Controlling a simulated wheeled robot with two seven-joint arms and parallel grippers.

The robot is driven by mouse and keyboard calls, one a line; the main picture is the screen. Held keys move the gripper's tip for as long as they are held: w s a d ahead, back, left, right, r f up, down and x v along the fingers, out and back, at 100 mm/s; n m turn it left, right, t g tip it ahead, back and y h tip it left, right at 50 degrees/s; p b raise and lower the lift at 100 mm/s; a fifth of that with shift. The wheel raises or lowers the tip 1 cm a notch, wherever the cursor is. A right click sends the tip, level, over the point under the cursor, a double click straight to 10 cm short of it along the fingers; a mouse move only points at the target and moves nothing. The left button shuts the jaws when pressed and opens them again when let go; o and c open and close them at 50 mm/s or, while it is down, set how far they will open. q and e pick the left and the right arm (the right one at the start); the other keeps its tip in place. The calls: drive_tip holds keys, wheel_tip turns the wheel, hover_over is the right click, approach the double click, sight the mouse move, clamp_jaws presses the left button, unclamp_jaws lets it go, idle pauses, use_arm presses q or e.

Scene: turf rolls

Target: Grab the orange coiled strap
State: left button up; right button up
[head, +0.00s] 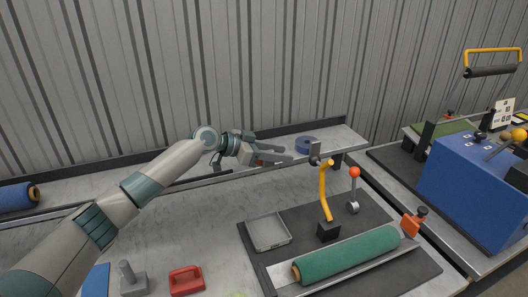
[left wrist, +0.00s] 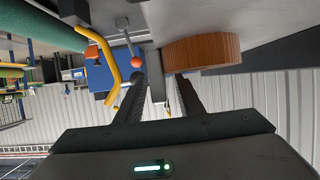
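The orange coiled strap (left wrist: 200,52) shows large in the left wrist view as an orange-brown coil seen from its side, beyond the tip of the right-hand finger. In the head view only a small orange bit (head: 259,163) shows, mostly hidden by my left gripper (head: 284,153) on the back shelf. My left gripper also shows in the left wrist view (left wrist: 160,78), with its fingers apart and nothing between them. The strap is off to one side of the finger gap; I cannot tell whether a finger touches it. My right gripper is out of view.
A blue coil (head: 306,145) lies on the shelf (head: 345,139) just right of my left gripper. A corrugated wall rises behind. In front are a grey tray (head: 268,232), a yellow handle (head: 326,192), a red-knobbed lever (head: 354,175) and a green turf roll (head: 345,258).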

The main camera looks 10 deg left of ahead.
use_arm(q)
drive_tip(key=shift+w, duration=0.1)
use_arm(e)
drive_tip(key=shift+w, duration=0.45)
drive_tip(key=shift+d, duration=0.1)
use_arm(q)
clamp_jaws()
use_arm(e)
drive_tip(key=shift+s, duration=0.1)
use_arm(q)
drive_tip(key=shift+r, duration=0.1)
